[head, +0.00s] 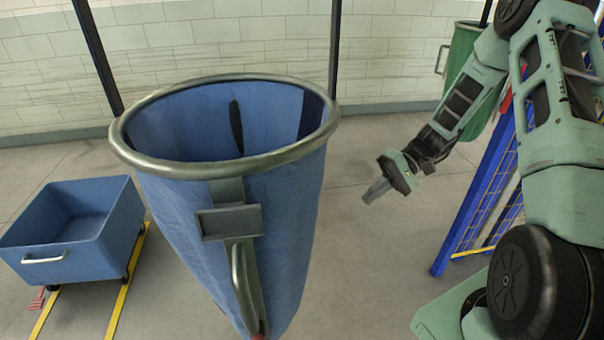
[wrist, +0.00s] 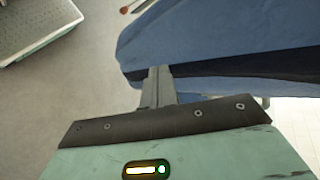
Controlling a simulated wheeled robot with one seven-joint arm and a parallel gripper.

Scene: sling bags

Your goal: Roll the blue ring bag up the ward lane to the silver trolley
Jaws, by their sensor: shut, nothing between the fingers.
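The blue ring bag (head: 240,220) stands in the middle of the head view, open at the top with a round metal rim. A curved metal handle (head: 240,285) and a grey plate (head: 228,222) are on its near side. My gripper (head: 372,193) is to the right of the bag, apart from it, shut and empty. In the wrist view the closed fingers (wrist: 158,72) show in front of blue fabric (wrist: 220,40) with a dark band, probably the bag; whether they touch cannot be told. No silver trolley shows clearly in either view.
A blue tub on casters (head: 75,230) stands at the left by yellow floor lines (head: 125,285). A blue mesh frame (head: 485,205) stands at the right, with a green bag (head: 462,70) behind my arm. Floor (head: 370,260) between bag and frame is clear.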

